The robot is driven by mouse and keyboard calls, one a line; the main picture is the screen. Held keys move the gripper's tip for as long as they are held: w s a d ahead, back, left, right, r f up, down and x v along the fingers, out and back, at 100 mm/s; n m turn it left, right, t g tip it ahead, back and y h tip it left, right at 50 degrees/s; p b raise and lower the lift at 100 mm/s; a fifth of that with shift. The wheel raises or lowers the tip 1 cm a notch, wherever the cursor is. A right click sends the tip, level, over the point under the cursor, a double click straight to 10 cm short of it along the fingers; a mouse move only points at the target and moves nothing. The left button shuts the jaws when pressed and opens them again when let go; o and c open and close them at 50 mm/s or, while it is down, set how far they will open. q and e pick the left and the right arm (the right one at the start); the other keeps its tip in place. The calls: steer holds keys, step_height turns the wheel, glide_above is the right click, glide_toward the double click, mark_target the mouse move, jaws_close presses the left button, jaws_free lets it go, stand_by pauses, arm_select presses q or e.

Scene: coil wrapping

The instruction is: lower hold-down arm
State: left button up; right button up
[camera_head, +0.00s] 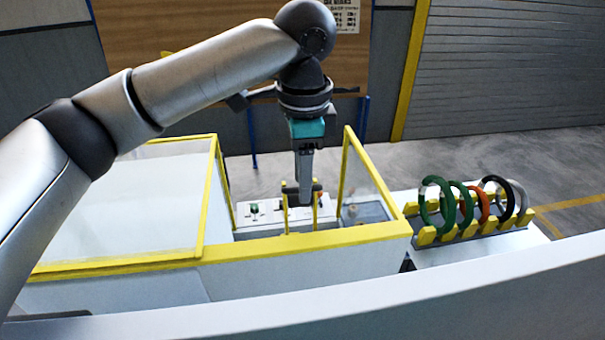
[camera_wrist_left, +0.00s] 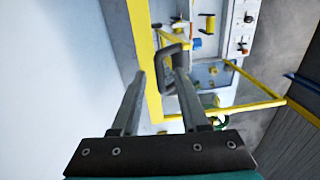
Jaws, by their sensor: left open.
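My left gripper (camera_head: 303,190) hangs fingers down over the white machine, near the yellow posts (camera_head: 286,212). In the left wrist view its two fingers (camera_wrist_left: 161,78) are apart, with nothing clamped between them. A dark grey U-shaped handle (camera_wrist_left: 173,48), which looks like part of the hold-down arm, lies at the fingertips. It overlaps the right finger in the picture; I cannot tell whether they touch. The rest of the hold-down arm is hard to make out behind the gripper. My right gripper is not in view.
Yellow-framed clear guards (camera_head: 365,180) flank the work area. A control panel (camera_head: 255,210) with knobs lies inside. A rack (camera_head: 470,228) with several green, orange, black and grey coils stands at the right. A brown board (camera_head: 200,70) stands behind.

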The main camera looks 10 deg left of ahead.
arm_select(q)
jaws_close()
stand_by(1.4)
